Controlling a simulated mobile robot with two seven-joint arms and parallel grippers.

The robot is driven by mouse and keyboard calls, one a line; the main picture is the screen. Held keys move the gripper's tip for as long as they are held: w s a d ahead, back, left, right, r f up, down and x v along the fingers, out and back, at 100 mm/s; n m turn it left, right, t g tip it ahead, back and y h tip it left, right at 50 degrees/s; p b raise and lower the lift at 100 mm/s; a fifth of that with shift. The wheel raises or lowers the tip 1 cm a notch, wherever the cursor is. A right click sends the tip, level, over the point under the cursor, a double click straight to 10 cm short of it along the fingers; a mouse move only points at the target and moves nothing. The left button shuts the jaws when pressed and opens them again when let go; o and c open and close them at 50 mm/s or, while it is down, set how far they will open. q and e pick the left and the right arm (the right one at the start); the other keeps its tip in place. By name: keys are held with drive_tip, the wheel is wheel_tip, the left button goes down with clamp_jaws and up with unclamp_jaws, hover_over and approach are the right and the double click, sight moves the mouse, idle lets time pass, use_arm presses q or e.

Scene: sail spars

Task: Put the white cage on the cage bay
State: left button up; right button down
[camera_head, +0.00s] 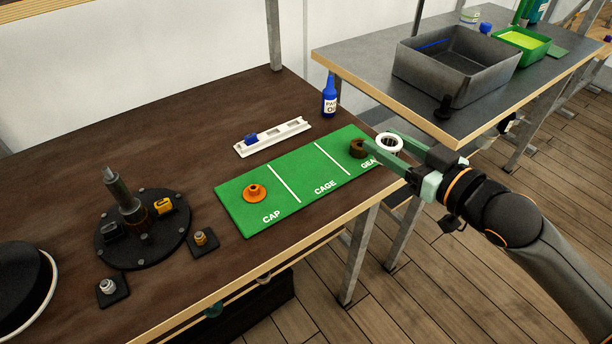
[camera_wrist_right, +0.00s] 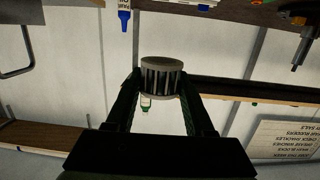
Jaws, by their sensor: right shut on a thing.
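The white cage (camera_head: 390,136) is a short ring-shaped cylinder held by my right gripper (camera_head: 387,148) near the right end of the green mat. In the right wrist view the cage (camera_wrist_right: 161,82) shows upright bars between two rims, with a finger on each side. The cage bay (camera_head: 310,172) is the middle section of the mat, labelled CAGE, and it is bare. The cage appears to be above and right of the GEAR section, off the cage bay. My left gripper is not in view.
An orange cap (camera_head: 255,193) sits on the CAP section and a brown gear (camera_head: 357,149) on the GEAR section. A white rail (camera_head: 285,136) and a blue bottle (camera_head: 329,97) stand behind the mat. A black winch base (camera_head: 168,236) stands left.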

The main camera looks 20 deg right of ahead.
drive_tip(key=shift+r, duration=0.1)
drive_tip(key=shift+w+a+y, duration=0.2)
drive_tip(key=shift+y, duration=0.1)
hover_over(314, 176)
drive_tip(key=f, duration=0.8)
drive_tip(key=shift+s+d+f, duration=0.3)
drive_tip(key=shift+s+d, duration=0.05)
drive_tip(key=shift+s, duration=0.05)
drive_tip(key=shift+w+a+f+b, duration=0.3)
drive_tip(key=shift+a+f+b, duration=0.05)
drive_tip(key=shift+f, duration=1.75)
drive_tip(key=shift+f, duration=0.1)
drive_tip(key=shift+c, duration=1.4)
unclamp_jaws()
